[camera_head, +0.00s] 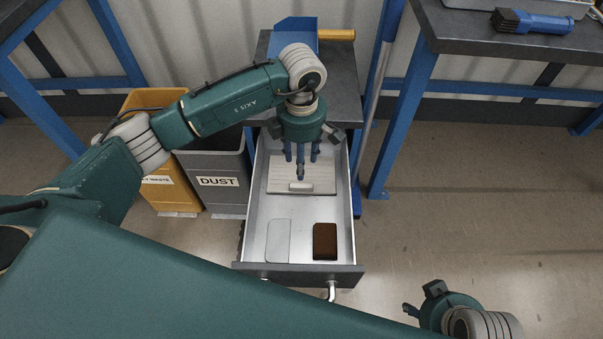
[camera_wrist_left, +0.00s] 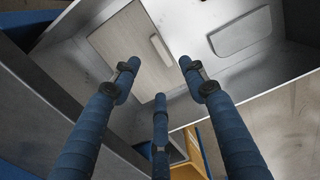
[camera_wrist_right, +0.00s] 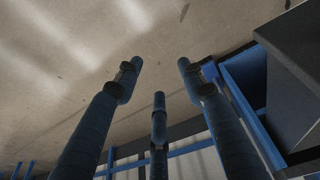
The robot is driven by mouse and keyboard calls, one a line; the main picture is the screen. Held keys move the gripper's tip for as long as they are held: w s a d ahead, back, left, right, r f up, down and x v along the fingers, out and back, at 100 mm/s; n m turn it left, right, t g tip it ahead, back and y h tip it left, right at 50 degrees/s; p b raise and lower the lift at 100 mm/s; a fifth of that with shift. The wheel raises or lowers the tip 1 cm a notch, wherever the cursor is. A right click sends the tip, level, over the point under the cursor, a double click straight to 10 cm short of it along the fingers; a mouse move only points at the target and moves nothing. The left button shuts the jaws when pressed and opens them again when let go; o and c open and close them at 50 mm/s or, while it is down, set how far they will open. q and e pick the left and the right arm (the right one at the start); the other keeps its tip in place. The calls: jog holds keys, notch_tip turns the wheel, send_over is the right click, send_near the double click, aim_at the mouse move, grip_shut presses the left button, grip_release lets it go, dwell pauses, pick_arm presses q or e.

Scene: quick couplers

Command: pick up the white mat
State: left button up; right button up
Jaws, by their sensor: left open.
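The white mat (camera_head: 278,241) is a pale, rounded rectangle lying flat in the front left of an open metal drawer (camera_head: 345,215). In the left wrist view the mat (camera_wrist_left: 240,32) shows at the upper right, past the fingers. My left gripper (camera_head: 301,165) points down over the back of the drawer with its three blue fingers apart and nothing between them. It is above a light board with a white handle (camera_head: 301,186), behind the mat. My right gripper (camera_head: 425,305) is at the lower right, outside the drawer; its wrist view shows its fingers (camera_wrist_right: 157,80) spread and empty.
A brown block (camera_head: 325,241) lies right of the mat, with a small gap. The drawer's dark front (camera_head: 300,272) has metal handles. A grey DUST bin (camera_head: 220,182) and a yellow bin (camera_head: 160,190) stand left. A workbench (camera_head: 510,35) is at the right. Open floor lies right of the drawer.

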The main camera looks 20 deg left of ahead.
pick_arm(q)
send_over(301, 184)
notch_tip(301, 184, down, 4)
jog(key=shift+f+b, duration=0.15)
jog(key=shift+b, duration=0.2)
notch_tip(301, 184, down, 6)
jog(key=shift+w+r+b, duration=0.1)
jog(key=shift+w+b, duration=0.05)
jog(key=shift+b, duration=0.45)
jog(key=shift+c, duration=0.5)
jog(key=shift+r, duration=0.1)
grip_shut()
